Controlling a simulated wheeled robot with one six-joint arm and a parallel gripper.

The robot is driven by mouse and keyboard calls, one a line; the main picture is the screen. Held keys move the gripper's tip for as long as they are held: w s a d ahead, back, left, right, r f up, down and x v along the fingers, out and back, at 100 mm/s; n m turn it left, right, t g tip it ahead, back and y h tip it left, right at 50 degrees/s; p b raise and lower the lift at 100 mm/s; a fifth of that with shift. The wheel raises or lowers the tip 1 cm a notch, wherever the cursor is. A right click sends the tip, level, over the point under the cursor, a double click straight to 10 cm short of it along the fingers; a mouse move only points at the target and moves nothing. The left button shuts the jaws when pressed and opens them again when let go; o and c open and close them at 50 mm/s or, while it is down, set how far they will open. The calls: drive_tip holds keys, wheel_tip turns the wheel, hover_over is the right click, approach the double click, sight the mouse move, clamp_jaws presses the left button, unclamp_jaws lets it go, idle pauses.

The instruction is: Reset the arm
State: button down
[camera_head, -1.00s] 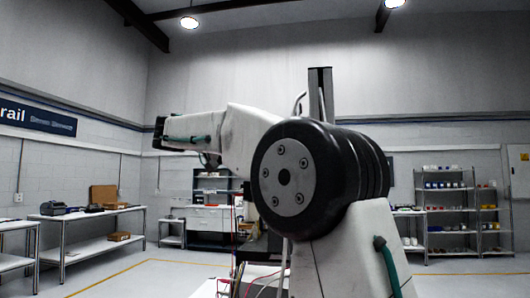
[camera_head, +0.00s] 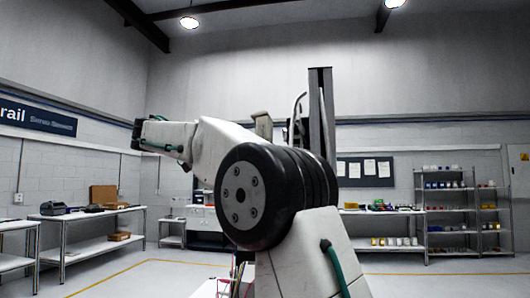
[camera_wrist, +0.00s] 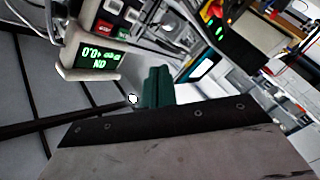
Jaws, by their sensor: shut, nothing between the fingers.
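My arm shows large in the head view, with its big black round joint in the middle and a pale link reaching left to a dark end. My gripper cannot be made out in the head view. In the wrist view, the green fingers of my gripper (camera_wrist: 156,88) stand together beyond a dark bracket, shut with nothing seen between them. A pale box with a lit green display (camera_wrist: 92,60) lies beyond them to the upper left, its digits upside down in the picture.
Left in the head view, a workbench (camera_head: 95,212) carries a dark device and boxes. A shelf rack (camera_head: 446,212) stands right, near a back bench (camera_head: 385,212) below a notice board (camera_head: 365,170). The wrist view shows equipment with green lights (camera_wrist: 217,28) at upper right. Floor is open around.

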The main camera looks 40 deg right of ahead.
idle(0.7)
drive_tip(key=s+a+f+n+t+y, duration=0.1)
drive_tip(key=s+a+f+n+y, duration=0.2)
drive_tip(key=f, duration=0.7)
drive_tip(key=s+f+n+t+y, duration=0.15)
drive_tip(key=f+n+y, duration=0.3)
drive_tip(key=f, duration=0.65)
drive_tip(key=s+a+f+y, duration=0.3)
drive_tip(key=s+f, duration=0.4)
drive_tip(key=s, duration=0.3)
drive_tip(key=s+a+f+n+y, duration=0.1)
drive_tip(key=s+a+f+y, duration=0.2)
drive_tip(key=s, duration=0.8)
drive_tip(key=s+a+f+n+y, duration=0.1)
drive_tip(key=s+a+f+y, duration=0.2)
drive_tip(key=s+a+f, duration=0.4)
drive_tip(key=s+f, duration=0.4)
drive_tip(key=shift+f+t+y, duration=0.35)
drive_tip(key=shift+f, duration=0.05)
drive_tip(key=shift+s+a, duration=0.1)
